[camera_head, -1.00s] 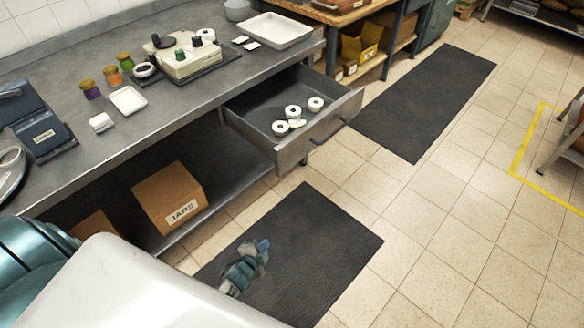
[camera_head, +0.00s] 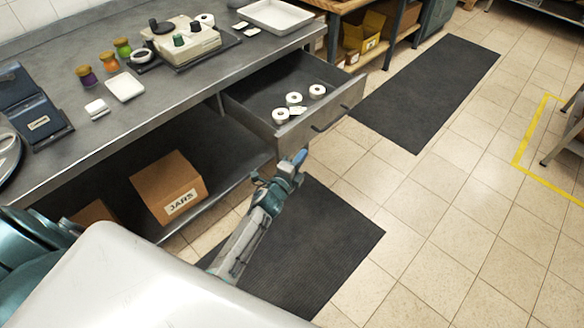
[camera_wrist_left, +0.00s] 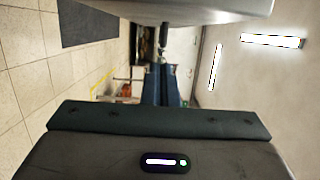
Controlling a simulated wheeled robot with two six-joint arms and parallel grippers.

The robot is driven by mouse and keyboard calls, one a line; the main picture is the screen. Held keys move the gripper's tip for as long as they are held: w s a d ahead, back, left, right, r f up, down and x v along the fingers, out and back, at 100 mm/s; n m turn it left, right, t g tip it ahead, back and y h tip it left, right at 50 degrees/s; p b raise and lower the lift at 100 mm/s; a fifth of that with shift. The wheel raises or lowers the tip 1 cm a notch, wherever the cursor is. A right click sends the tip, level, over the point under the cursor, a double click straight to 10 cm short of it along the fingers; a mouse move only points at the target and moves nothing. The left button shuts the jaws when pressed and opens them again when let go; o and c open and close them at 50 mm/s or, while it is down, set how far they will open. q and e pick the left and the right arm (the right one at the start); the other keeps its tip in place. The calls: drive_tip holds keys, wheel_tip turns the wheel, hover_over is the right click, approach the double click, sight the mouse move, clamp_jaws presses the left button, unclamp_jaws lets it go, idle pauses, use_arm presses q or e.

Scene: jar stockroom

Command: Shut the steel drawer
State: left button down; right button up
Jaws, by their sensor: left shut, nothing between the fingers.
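The steel drawer (camera_head: 302,129) stands pulled out of the grey bench, with several white label rolls inside. Its front panel carries a dark bar handle (camera_head: 331,117). My left gripper (camera_head: 299,158) is shut and empty. In the head view it appears just below the left end of the drawer front; I cannot tell whether it touches. The left wrist view shows its dark blue fingers (camera_wrist_left: 163,86) in the middle, but no clear sight of the drawer. My right gripper is not in view.
The steel bench (camera_head: 62,146) holds jars, a scale, trays and a dark blue device. A cardboard box (camera_head: 165,182) labelled JARS sits on its lower shelf. Dark mats (camera_head: 335,235) lie on the tiled floor. The floor to the right is largely clear.

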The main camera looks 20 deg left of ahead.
sight(292, 149)
use_arm(q)
drive_tip(key=w+a, duration=0.1)
drive_tip(key=a, duration=0.1)
drive_tip(key=w+a, duration=0.1)
drive_tip(key=shift+a, duration=0.35)
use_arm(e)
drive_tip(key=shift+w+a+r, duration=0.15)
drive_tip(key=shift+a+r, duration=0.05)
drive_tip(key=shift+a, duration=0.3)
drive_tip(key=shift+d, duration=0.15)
use_arm(q)
drive_tip(key=shift+w, duration=0.1)
